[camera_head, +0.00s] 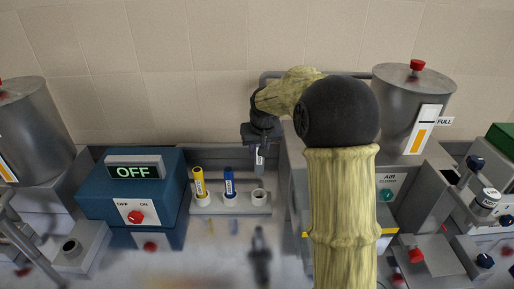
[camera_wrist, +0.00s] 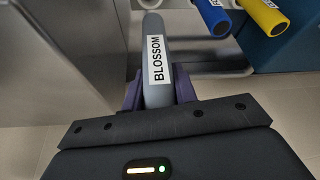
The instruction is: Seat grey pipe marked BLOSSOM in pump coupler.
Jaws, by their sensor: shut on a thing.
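My gripper (camera_head: 262,137) is shut on the grey pipe (camera_head: 260,160), which hangs below it in the head view. In the wrist view the pipe (camera_wrist: 152,30) lies between the purple fingers (camera_wrist: 158,95), and its white label reads BLOSSOM. The pipe is above and apart from the empty right-hand cup of a grey rack (camera_head: 258,209). A grey block with a dark round opening (camera_head: 72,247) stands at the lower left, beside the blue box; it looks like the pump coupler, but no label on it can be read.
A yellow pipe (camera_head: 199,183) and a blue pipe (camera_head: 229,184) stand in the rack's other cups. A blue box (camera_head: 133,190) shows OFF above a red knob. Metal tanks (camera_head: 399,100) stand at both sides.

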